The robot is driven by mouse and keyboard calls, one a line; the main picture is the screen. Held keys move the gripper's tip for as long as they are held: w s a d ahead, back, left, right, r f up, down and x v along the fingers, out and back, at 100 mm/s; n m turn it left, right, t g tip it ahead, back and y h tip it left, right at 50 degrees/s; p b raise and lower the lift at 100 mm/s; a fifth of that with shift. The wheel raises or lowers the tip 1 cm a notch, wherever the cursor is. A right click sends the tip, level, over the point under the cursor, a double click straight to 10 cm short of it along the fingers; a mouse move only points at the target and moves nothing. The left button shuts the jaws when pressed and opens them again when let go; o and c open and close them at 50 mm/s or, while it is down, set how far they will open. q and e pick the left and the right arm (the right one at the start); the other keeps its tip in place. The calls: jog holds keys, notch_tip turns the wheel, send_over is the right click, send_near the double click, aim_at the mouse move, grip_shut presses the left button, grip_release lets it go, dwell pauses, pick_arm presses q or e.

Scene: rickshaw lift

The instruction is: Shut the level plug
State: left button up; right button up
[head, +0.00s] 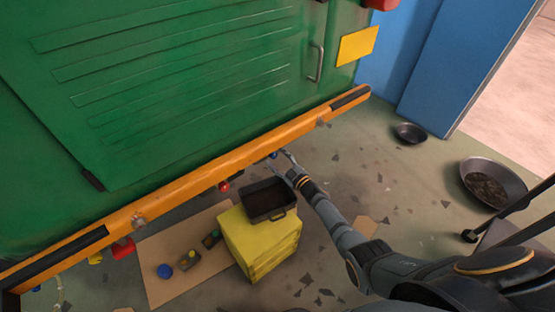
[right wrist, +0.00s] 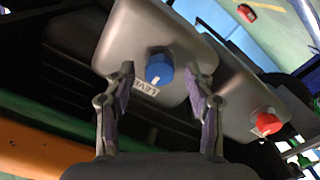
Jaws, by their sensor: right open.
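The level plug is a blue round knob (right wrist: 159,68) with a white mark, on a grey housing (right wrist: 140,35) beside a "LEVEL" label in the right wrist view. In the head view a small blue knob (head: 273,155) shows under the orange beam, near my right gripper (head: 285,162). My right gripper (right wrist: 160,85) is open, its two fingers apart on either side of the blue knob in the picture. I cannot tell whether they touch it. My left gripper is not in view.
A red knob (right wrist: 267,123) sits on a neighbouring grey housing. The orange beam (head: 200,180) runs along the green body (head: 180,80). Below it are a dark pan (head: 268,213) on a yellow stand (head: 262,245) and a cardboard sheet (head: 155,245). Metal bowls lie on the floor at right.

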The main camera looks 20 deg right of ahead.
jog(key=shift+s+d, duration=0.15)
jog(key=shift+s, duration=0.25)
jog(key=v, duration=1.1)
jog(key=shift+s, duration=0.15)
jog(key=s+d+f+m+g+h+p, duration=0.3)
jog(key=s+f+m+g+p, duration=0.1)
jog(key=s+f, duration=0.6)
jog(key=s+d+f+m+g+h+p, duration=0.3)
jog(key=s+f+g+h, duration=0.1)
jog(key=s+f, duration=0.55)
jog(key=s+a+f+m+g+p, duration=0.1)
jog(key=s+f+g+p, duration=0.1)
jog(key=s, duration=1)
jog(key=s+a+f+m+g+p, duration=0.1)
jog(key=s+f+g, duration=0.4)
jog(key=s, duration=0.8)
jog(key=shift+f+m+g+p, duration=0.2)
jog(key=shift+m+g+p, duration=0.2)
jog(key=shift+m, duration=0.2)
